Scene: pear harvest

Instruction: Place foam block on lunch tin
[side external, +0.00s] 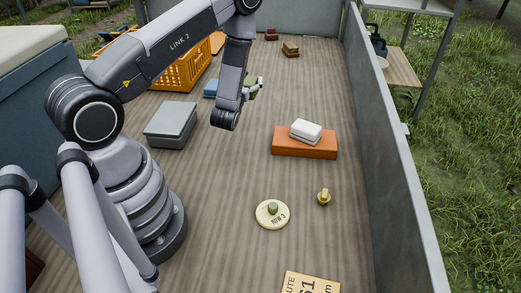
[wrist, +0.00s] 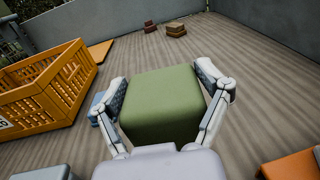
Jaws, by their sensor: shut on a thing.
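A green foam block (wrist: 160,100) is held between the two fingers of my gripper (wrist: 162,84) in the wrist view. In the side view my gripper (side external: 254,85) is up in the air over the middle of the deck, and only a little green of the block shows. The grey lidded box that looks like the lunch tin (side external: 172,122) sits on the deck to the left of and below my gripper in the picture. A grey corner, probably of this tin (wrist: 42,172), shows at the bottom left of the wrist view. The block is clear of it.
An orange crate (side external: 180,72) stands behind the tin, with a blue item (side external: 210,88) beside it. A brick-coloured block (side external: 304,147) carries stacked white and grey pieces (side external: 306,129). A wall (side external: 385,130) edges the right.

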